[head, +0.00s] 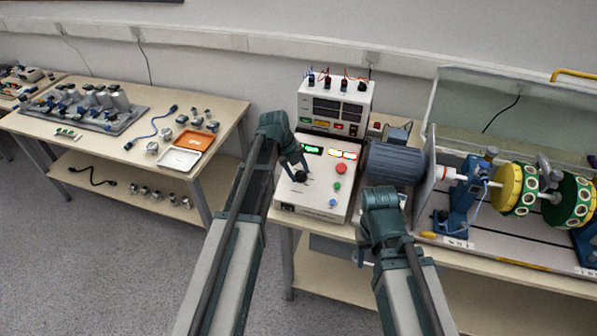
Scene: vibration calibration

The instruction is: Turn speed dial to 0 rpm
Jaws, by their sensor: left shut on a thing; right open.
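My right gripper (381,198) is at the front right of the box, in front of the grey motor. It is open and apart from the panel; its fingers are mostly hidden.
A meter unit (335,105) stands behind. The motor (393,163) and yellow-green rotor discs (512,190) occupy the right. A side table (215,105) holds trays and parts.

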